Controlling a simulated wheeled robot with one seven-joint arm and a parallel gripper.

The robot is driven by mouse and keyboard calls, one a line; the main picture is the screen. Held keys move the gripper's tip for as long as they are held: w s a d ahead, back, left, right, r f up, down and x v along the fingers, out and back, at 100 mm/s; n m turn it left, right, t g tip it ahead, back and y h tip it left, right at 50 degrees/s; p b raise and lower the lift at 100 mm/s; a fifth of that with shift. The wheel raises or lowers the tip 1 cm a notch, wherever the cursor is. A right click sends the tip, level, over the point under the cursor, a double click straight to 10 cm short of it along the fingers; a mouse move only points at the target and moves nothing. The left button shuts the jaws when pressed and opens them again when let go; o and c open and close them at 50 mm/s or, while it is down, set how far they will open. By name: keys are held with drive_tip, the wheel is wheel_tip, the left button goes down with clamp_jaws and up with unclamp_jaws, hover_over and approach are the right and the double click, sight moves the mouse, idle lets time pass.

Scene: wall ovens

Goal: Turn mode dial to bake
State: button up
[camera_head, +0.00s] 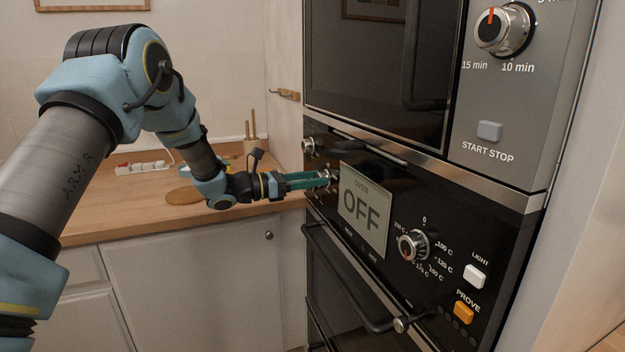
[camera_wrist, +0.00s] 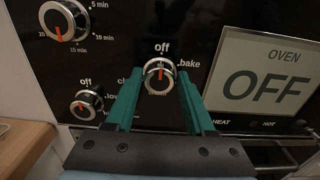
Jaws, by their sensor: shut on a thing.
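The oven's mode dial (camera_wrist: 157,70) is silver-rimmed with an orange-red pointer, which looks nearly upright towards the "off" label above it. "Bake" is printed to its upper right. My gripper (camera_wrist: 158,84) has its two green fingers on either side of the dial and is shut on it. In the head view, my gripper (camera_head: 328,178) reaches the oven panel just left of the display, and its fingertips largely hide the dial there. The oven display (camera_head: 364,210) reads OFF; the same display (camera_wrist: 268,84) is right of the dial in the wrist view.
A timer dial (camera_wrist: 64,20) is upper left of the mode dial, and another small dial (camera_wrist: 87,104) is lower left, close to my left finger. A temperature dial (camera_head: 413,246) and an oven door handle (camera_head: 350,285) stick out. The wooden counter (camera_head: 120,215) lies left.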

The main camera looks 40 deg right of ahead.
clamp_jaws()
drive_tip(key=shift+f+b, duration=0.15)
drive_tip(key=shift+b, duration=0.4)
drive_tip(key=m+b, duration=0.6)
drive_tip(key=b, duration=0.6)
drive_tip(key=m+b, duration=0.5)
drive_tip(key=b, duration=0.7)
drive_tip(key=shift+s+f+m, duration=0.15)
drive_tip(key=shift+m, duration=0.25)
drive_tip(key=o, duration=1.2)
unclamp_jaws()
drive_tip(key=shift+o, duration=0.2)
drive_tip(key=shift+a, duration=0.1)
